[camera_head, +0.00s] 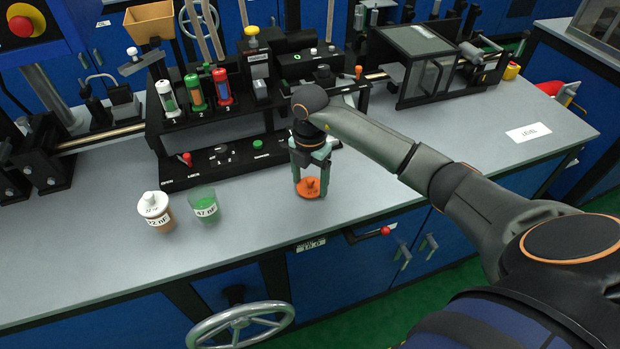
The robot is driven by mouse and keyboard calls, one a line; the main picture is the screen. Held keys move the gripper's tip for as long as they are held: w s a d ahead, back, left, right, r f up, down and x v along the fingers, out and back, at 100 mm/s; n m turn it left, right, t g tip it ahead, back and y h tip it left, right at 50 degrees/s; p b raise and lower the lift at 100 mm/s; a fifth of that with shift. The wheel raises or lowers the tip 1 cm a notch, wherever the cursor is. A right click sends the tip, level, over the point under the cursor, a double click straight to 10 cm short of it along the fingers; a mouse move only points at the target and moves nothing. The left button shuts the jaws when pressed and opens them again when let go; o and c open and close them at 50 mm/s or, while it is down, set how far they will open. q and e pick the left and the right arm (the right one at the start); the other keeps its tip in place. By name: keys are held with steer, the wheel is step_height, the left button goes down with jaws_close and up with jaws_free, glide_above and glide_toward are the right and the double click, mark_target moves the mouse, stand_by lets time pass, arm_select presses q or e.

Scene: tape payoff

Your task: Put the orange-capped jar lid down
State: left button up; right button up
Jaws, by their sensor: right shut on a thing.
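My right gripper (311,178) points down over the front middle of the grey bench. Its two fingers are shut on the orange lid (310,191), a round disc with a small raised knob. The lid is at or just above the bench top; I cannot tell whether it touches. A green jar (205,203) with a white label stands to the left of the lid and looks uncapped. Left of that stands a jar with a white lid (153,202) and brownish contents. My left gripper is out of view.
A black machine panel (215,163) stands behind the jars, with green, white and red-topped tubes (195,92) in a rack above. The bench (120,260) is clear in front of the jars and to the right of my gripper. A handwheel (240,325) hangs below the front edge.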

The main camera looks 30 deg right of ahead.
mark_target(310, 179)
steer(key=o, duration=1.2)
steer(key=shift+r, duration=0.3)
step_height(310, 179, up, 12)
steer(key=shift+f, duration=0.15)
